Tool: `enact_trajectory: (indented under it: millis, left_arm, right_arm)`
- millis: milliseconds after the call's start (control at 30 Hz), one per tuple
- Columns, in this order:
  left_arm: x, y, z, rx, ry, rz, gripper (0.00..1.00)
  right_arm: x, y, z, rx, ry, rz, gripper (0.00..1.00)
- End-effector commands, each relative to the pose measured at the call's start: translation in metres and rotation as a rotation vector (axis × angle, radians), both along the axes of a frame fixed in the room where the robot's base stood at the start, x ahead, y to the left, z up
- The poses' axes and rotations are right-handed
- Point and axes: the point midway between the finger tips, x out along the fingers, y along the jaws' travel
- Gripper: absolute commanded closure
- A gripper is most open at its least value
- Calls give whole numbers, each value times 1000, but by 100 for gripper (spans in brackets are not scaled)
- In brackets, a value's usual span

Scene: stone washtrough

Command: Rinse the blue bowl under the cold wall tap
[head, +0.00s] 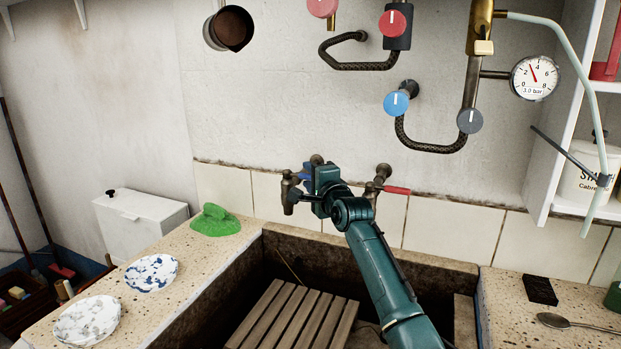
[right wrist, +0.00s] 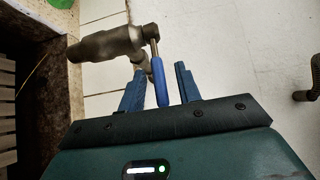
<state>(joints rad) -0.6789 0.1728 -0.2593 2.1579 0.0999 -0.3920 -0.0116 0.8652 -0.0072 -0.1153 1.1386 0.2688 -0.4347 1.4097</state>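The blue-speckled bowl (head: 152,272) rests on the stone ledge left of the trough. The cold wall tap (head: 289,194) is on the tiled wall behind the trough; its blue lever is mostly hidden by my right gripper in the head view. In the right wrist view, the blue lever (right wrist: 160,83) stands between the two fingers of my right gripper (right wrist: 159,72), which is open with a gap on each side. The tap's metal body (right wrist: 108,44) lies just beyond the fingers. No water shows. My left gripper is out of view.
A grey-speckled bowl (head: 87,320) and a green cloth (head: 215,220) lie on the left ledge. A red-handled tap (head: 378,182) stands close right of my gripper. A slatted wooden rack (head: 290,318) is in the trough. Pipes and valves (head: 397,103) hang above.

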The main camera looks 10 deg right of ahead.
Motion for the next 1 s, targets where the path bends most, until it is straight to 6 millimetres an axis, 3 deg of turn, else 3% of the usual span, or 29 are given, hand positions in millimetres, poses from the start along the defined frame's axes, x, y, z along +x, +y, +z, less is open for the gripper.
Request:
enact_trajectory:
  millis: [233, 633, 1000]
  left_arm:
    - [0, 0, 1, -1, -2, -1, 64]
    - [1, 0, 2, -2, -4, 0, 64]
    - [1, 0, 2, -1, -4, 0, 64]
  right_arm:
    - [0, 0, 0, 0, 0, 0, 66]
    - [0, 0, 0, 0, 0, 0, 99]
    - [0, 0, 0, 0, 0, 0, 100]
